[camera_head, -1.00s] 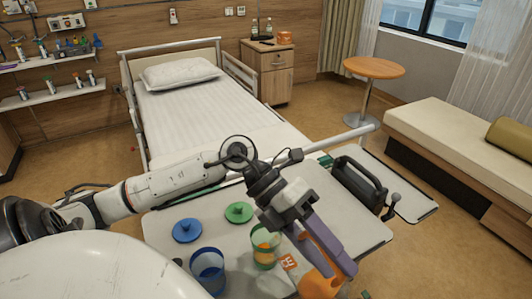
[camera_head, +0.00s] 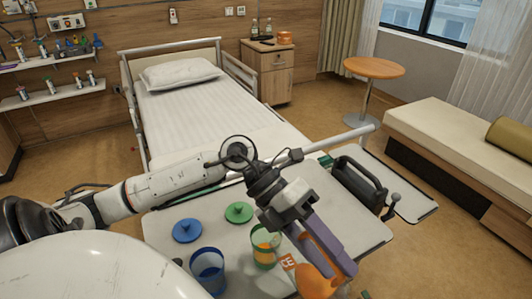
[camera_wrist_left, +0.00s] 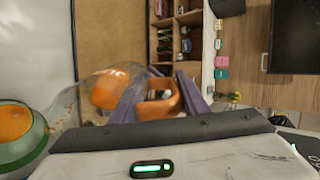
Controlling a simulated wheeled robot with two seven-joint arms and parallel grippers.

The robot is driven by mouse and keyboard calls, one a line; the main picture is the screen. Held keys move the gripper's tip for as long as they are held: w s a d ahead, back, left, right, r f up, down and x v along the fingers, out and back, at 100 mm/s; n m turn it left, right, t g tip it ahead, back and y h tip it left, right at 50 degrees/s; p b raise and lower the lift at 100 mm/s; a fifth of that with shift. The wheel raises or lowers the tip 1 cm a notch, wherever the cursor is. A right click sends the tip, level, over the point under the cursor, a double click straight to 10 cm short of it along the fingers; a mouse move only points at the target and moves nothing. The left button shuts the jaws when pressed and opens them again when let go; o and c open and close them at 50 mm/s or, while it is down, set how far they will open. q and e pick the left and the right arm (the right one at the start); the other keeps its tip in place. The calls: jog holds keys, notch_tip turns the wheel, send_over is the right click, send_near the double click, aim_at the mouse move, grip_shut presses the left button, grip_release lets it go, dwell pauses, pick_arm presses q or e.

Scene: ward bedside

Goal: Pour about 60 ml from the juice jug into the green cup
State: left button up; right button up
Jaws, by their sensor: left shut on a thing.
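My left gripper (camera_head: 332,258) is shut on the orange handle (camera_wrist_left: 160,105) of the juice jug (camera_head: 316,283) at the front of the overbed table. In the left wrist view the jug's clear body (camera_wrist_left: 78,100) lies left of the purple fingers, with orange juice (camera_wrist_left: 112,88) inside; the jug looks tilted. The green cup (camera_head: 264,246) stands upright on the table, left of the gripper, with orange juice in it. It also shows at the left edge of the wrist view (camera_wrist_left: 22,140). The jug's spout is unclear, and no falling stream is visible. My right gripper is out of view.
A blue cup (camera_head: 207,270) stands left of the green cup. A blue lid (camera_head: 187,230) and a green lid (camera_head: 239,212) lie behind the cups. A dark carrier-like object (camera_head: 358,184) stands at the back right. The table's right part (camera_head: 360,232) is clear.

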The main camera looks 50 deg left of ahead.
aim_at(345, 293)
pick_arm(q)
jog(key=shift+d+f+y+p, duration=0.3)
jog(key=shift+f+y+p, duration=0.25)
jog(key=shift+y+p, duration=0.15)
jog(key=f+y, duration=0.1)
jog(key=d+f+y, duration=0.1)
jog(key=shift+f, duration=0.4)
jog(key=d+f+y, duration=0.1)
jog(key=y, duration=0.1)
jog(key=d+y, duration=0.1)
jog(key=d, duration=0.1)
jog(key=shift+f+m+y, duration=0.3)
jog(key=shift+f+y, duration=0.1)
jog(key=shift+s+d+f+y+b, duration=0.1)
jog(key=shift+d+f+y+b, duration=0.25)
jog(key=shift+y, duration=0.65)
jog(key=shift+s+d+f+y+b, duration=0.1)
jog(key=shift+d+f+y, duration=0.3)
jog(key=shift+y, duration=0.6)
jog(key=shift+a+f, duration=0.1)
